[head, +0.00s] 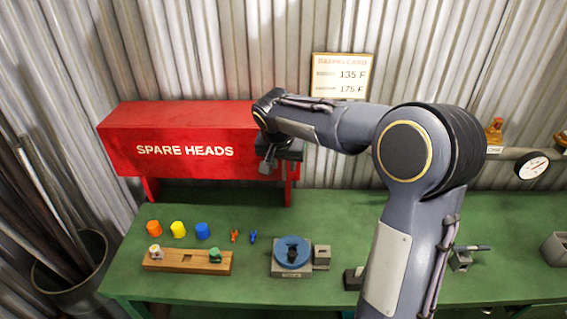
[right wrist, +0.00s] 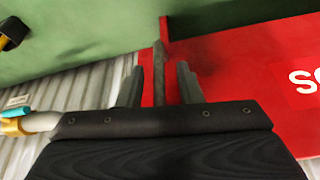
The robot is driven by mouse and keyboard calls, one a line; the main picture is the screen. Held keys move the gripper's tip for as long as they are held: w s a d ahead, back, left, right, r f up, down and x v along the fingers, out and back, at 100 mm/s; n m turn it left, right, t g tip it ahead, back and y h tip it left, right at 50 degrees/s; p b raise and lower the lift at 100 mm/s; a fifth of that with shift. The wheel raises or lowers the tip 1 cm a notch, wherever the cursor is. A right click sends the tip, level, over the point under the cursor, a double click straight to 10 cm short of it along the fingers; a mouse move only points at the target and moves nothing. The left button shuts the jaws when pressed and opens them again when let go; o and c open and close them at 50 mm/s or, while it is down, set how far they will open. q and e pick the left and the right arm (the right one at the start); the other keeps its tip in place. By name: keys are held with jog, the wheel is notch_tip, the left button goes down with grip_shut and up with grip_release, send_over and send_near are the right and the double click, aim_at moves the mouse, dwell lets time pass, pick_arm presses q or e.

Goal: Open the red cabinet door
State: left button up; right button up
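The red cabinet (head: 205,113) marked "SPARE HEADS" stands on legs at the back left of the green bench. Its front door (head: 120,155) looks shut. My right gripper (head: 273,165) is at the right end of the front, partly hidden by its own wrist. In the right wrist view, which looks upside down, the red front (right wrist: 230,75) fills the right side. My right gripper's fingers (right wrist: 160,85) are spread apart, with a thin grey bar (right wrist: 160,68), seemingly the handle, between them. I cannot tell whether they touch it. My left gripper is out of view.
The green bench (head: 220,285) holds orange, yellow and blue caps, a wooden block (head: 187,262) and a fixture with a blue disc (head: 291,252). A bin of pipes (head: 70,270) stands at left.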

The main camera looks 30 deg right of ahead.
jog(key=shift+w+d+f, duration=0.1)
jog(key=shift+d+f, duration=0.1)
jog(key=shift+f, duration=0.45)
grip_shut()
jog(key=shift+a, duration=0.1)
